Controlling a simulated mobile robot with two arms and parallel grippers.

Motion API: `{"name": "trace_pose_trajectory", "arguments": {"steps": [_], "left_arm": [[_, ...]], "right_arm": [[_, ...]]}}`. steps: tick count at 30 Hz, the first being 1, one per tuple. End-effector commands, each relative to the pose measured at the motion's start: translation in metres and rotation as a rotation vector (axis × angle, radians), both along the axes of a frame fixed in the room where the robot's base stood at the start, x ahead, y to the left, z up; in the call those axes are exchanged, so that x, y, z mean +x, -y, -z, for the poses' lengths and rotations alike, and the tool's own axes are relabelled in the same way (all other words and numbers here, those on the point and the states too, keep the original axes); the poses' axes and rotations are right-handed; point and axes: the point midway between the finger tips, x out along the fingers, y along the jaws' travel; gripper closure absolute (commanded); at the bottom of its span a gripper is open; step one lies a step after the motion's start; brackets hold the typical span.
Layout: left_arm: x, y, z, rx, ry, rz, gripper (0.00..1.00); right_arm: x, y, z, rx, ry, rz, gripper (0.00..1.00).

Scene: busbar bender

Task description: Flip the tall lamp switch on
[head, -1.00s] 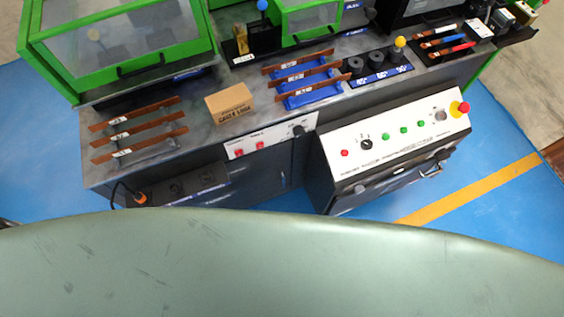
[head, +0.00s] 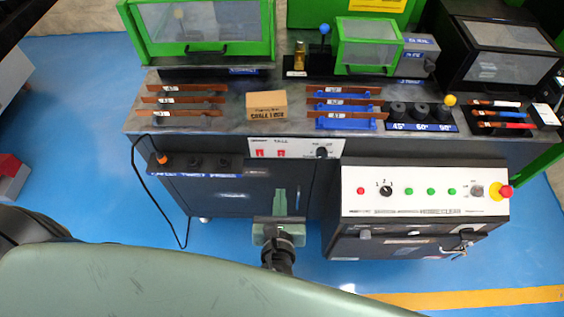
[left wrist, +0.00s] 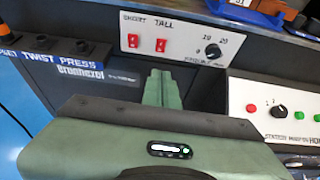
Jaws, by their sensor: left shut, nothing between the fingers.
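A white switch panel (head: 301,148) is on the front of the bench. It carries two red rocker switches and a dark knob. In the left wrist view the right-hand rocker, the tall lamp switch (left wrist: 161,45), sits under the word TALL. The left rocker, the short lamp switch (left wrist: 133,40), is beside it. The tall switch also shows in the head view (head: 281,153). I cannot tell its position. My left gripper (head: 280,192) is shut and empty, in front of the cabinet below the panel. Its fingertips (left wrist: 160,73) point toward the panel, below the tall switch, apart from it.
A control box (head: 425,190) with buttons juts out to the right of my left gripper. A dark socket strip (head: 195,164) with a hanging cable is at the left. Copper bars, a cardboard box (head: 267,105) and machines stand on the bench. Blue floor is open at the left.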

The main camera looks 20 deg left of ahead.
Motion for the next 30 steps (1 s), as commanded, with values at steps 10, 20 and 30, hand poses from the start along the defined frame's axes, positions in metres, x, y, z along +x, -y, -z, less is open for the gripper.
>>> {"name": "trace_pose_trajectory", "arguments": {"steps": [10,20,30], "left_arm": [[0.037,-0.01,0.015,0.0,0.003,-0.001,1.0],[0.099,-0.028,0.036,-0.002,0.003,-0.002,1.0],[0.127,-0.036,0.031,-0.003,0.0,0.0,1.0]], "right_arm": [[0.0,0.008,0.0,-0.009,0.001,0.0,0.64],[0.001,0.012,-0.001,-0.014,0.001,0.003,0.64],[0.001,0.012,-0.005,-0.014,0.001,0.002,0.64]]}}
